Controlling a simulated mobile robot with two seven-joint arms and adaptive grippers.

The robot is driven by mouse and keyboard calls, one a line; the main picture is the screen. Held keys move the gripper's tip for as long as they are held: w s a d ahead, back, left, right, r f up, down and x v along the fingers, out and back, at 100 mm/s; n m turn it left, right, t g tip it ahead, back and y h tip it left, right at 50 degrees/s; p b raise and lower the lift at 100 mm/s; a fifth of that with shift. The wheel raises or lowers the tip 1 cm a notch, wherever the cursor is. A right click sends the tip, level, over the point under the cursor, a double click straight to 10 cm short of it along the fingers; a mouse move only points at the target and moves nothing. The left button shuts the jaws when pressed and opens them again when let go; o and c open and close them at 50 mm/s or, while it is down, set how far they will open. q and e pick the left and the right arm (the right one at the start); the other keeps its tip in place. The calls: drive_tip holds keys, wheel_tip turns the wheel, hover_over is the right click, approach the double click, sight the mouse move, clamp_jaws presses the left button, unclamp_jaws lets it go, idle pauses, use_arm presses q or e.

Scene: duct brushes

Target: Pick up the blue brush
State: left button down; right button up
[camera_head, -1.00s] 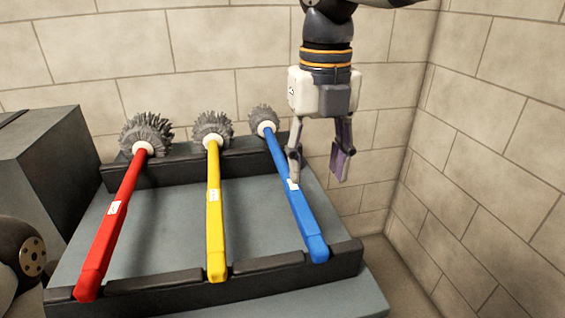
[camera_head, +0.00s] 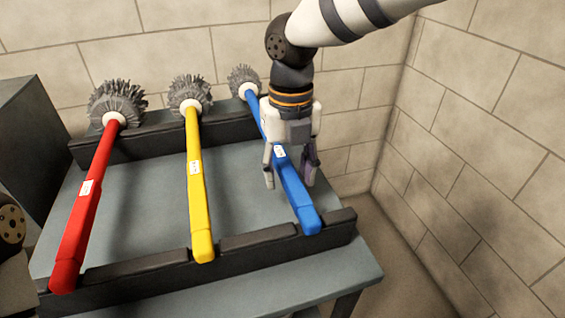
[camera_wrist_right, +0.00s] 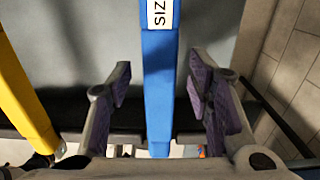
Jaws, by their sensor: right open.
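The blue brush (camera_head: 296,191) lies across the rack, its grey bristled head at the back and its handle end in a notch of the front rail. In the right wrist view the blue handle (camera_wrist_right: 159,85) runs between the fingers, with a white label on it. My right gripper (camera_head: 289,180) points down over the handle. It is open, with one finger on each side of the handle and gaps showing on both sides in the wrist view. The fingertips' exact height relative to the handle is unclear. My left gripper is not in view.
A yellow brush (camera_head: 197,195) and a red brush (camera_head: 84,212) lie to the left on the same rack. The front rail (camera_head: 262,243) and back rail (camera_head: 150,141) are dark. A tiled wall (camera_head: 470,150) stands close on the right.

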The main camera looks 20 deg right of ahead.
clamp_jaws()
drive_tip(key=shift+r, duration=0.1)
